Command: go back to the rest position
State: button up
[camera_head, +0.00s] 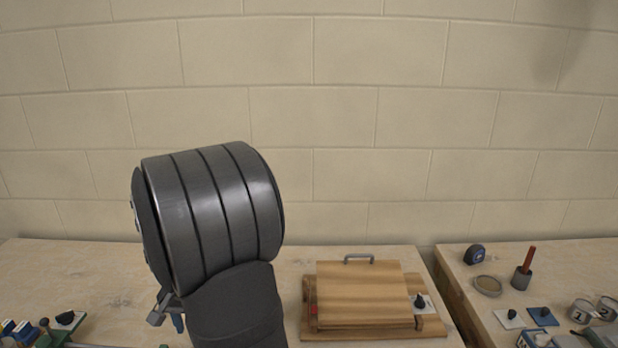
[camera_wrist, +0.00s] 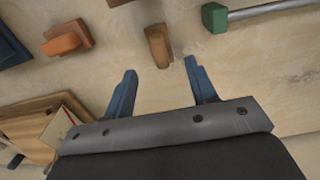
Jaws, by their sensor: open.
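My gripper (camera_wrist: 161,78) is open in the wrist view, with two blue fingers spread apart and nothing between them. A small brown wooden piece (camera_wrist: 158,46) lies on the table just beyond the fingertips, and the fingers look apart from it. In the head view my dark grey arm stands up left of the middle and hides most of my gripper; only a bit of metal and blue shows low beside it.
A wooden box with a grey handle (camera_head: 360,288) stands right of my arm. On the right table are a tape measure (camera_head: 474,254), a round dish (camera_head: 487,286), a pot with a brown stick (camera_head: 522,277) and numbered tubs (camera_head: 582,311). A gap separates the tables. An orange-brown block (camera_wrist: 67,39) lies left of my fingers.

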notch_tip(320, 180, down, 8)
jog(key=shift+s+f, duration=0.1)
jog(key=shift+f, duration=0.05)
jog(key=shift+r, duration=0.2)
notch_tip(320, 180, up, 4)
jog(key=shift+f, duration=0.2)
jog(key=d+r, duration=0.7)
jog(key=d, duration=0.4)
jog(key=w+d, duration=0.5)
jog(key=w, duration=0.5)
jog(key=w+d, duration=0.5)
jog(key=w, duration=0.4)
jog(key=w+d, duration=0.5)
jog(key=w, duration=0.5)
jog(key=s+a+n, duration=0.1)
jog(key=s+a, duration=0.1)
jog(key=a, duration=0.4)
jog(key=shift+s+a+n, duration=0.25)
jog(key=shift+s+n, duration=0.1)
jog(key=shift+n, duration=0.05)
